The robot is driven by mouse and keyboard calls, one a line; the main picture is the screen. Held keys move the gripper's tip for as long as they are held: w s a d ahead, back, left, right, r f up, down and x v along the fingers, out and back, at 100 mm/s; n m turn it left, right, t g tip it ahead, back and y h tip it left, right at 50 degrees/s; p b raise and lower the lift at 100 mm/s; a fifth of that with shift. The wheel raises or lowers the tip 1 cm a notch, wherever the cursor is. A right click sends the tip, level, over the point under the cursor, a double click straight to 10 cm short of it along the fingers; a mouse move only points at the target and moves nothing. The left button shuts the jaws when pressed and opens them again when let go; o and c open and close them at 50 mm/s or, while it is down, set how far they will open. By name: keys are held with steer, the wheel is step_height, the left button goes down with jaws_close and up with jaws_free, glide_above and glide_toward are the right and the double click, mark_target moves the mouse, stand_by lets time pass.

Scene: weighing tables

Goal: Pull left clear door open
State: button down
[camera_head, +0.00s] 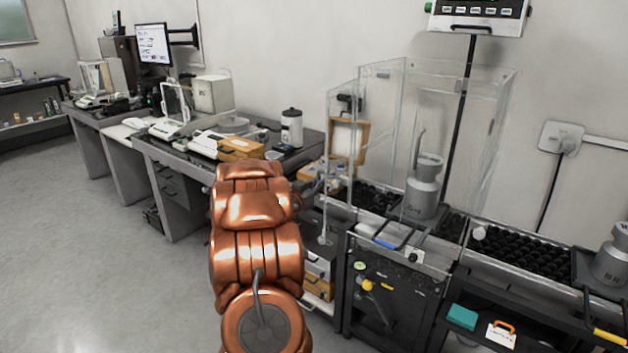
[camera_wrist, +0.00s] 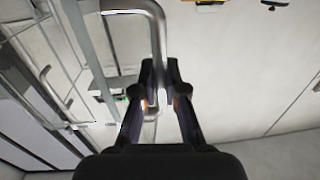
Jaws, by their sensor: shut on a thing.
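The clear enclosure (camera_head: 435,80) stands on the bench at right, around a grey cylindrical weight (camera_head: 424,185). Its left clear door (camera_head: 342,112) is a transparent panel at the enclosure's left side, standing out at an angle from the neighbouring panel. My gripper (camera_head: 316,184) is beside this door's lower part, partly hidden behind my copper arm. In the wrist view my gripper (camera_wrist: 163,78) is shut on a bent grey metal handle (camera_wrist: 156,38), which runs up between the fingers. Clear panel edges show to the left there. Where the handle joins the door is unclear.
A dark cart (camera_head: 395,300) stands below the enclosure. A tray of black pieces (camera_head: 525,255) is at right. Open floor (camera_head: 110,260) lies at left.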

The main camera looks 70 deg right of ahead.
stand_by(0.4)
steer(key=c, duration=1.5)
jaws_free()
steer(key=shift+s+d, duration=0.1)
steer(key=v, duration=1.2)
